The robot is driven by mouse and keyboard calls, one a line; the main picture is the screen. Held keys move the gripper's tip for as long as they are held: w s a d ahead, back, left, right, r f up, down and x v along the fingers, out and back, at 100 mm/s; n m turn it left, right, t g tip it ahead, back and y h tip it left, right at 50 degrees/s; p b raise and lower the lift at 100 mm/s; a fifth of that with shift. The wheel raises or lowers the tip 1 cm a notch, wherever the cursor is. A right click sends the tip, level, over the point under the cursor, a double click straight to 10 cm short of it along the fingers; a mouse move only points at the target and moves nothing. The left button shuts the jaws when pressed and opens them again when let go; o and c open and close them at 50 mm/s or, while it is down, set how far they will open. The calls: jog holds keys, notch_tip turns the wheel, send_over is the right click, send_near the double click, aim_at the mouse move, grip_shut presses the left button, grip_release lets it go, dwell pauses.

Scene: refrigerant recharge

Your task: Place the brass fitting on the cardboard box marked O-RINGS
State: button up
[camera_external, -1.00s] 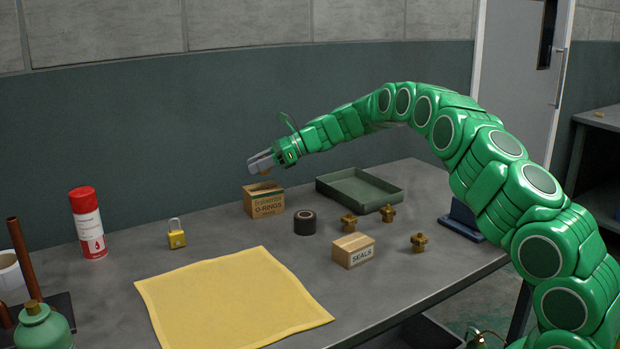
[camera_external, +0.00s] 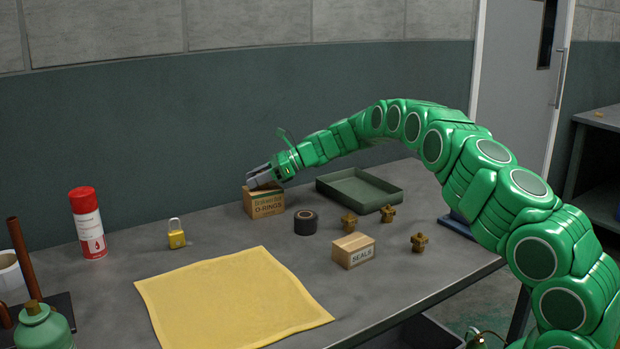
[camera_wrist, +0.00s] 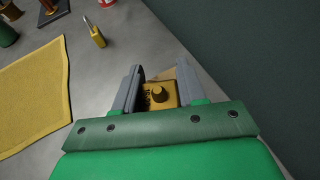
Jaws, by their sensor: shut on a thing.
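My gripper (camera_external: 261,177) is low over the cardboard box marked O-RINGS (camera_external: 264,205) in the external view. In the wrist view my gripper (camera_wrist: 160,82) is shut on a brass fitting (camera_wrist: 160,96), which lies between its two grey fingers. Several other brass fittings, such as one by the tray (camera_external: 387,213), stand on the table.
A black tape roll (camera_external: 305,222), a SEALS box (camera_external: 353,250) and a green tray (camera_external: 360,190) are right of the O-RINGS box. A yellow padlock (camera_external: 176,234), a spray can (camera_external: 88,223) and a yellow cloth (camera_external: 230,300) are to the left and front.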

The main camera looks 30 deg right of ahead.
jog(key=shift+f, duration=0.1)
jog(key=o, duration=1.1)
jog(key=shift+d+r, duration=0.1)
jog(key=shift+r, duration=0.1)
jog(key=v, duration=1.1)
jog(key=shift+s+d, duration=0.25)
jog(key=shift+d, duration=0.05)
